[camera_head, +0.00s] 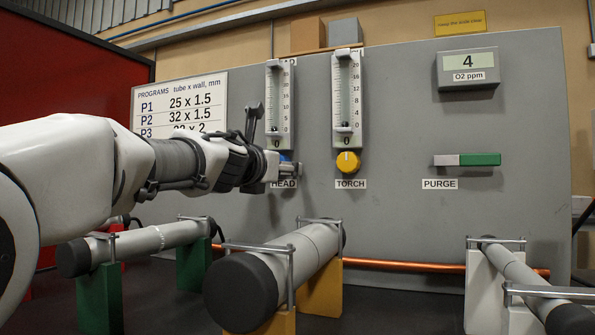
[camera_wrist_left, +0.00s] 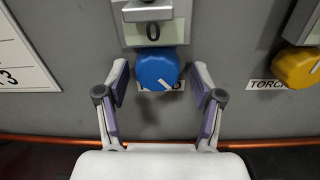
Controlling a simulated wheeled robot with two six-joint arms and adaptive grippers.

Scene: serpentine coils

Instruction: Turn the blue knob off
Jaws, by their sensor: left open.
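The blue knob (camera_wrist_left: 157,69) sits on the grey panel below a flow meter whose display reads 0. Its white pointer mark is at the lower right of its face. In the head view only a sliver of the blue knob (camera_head: 286,157) shows above my left gripper (camera_head: 287,171). In the left wrist view my left gripper (camera_wrist_left: 159,84) is open, with one finger on each side of the knob. A gap shows between each finger and the knob. The knob partly covers its label, which reads HEAD in the head view. My right gripper is not in view.
A yellow knob (camera_head: 347,163) labelled TORCH is to the right, below a second flow meter (camera_head: 347,95). Further right are a PURGE slider (camera_head: 467,160) and an O2 display (camera_head: 468,68) reading 4. Clamped grey tubes (camera_head: 310,250) and a copper pipe (camera_head: 405,266) lie below.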

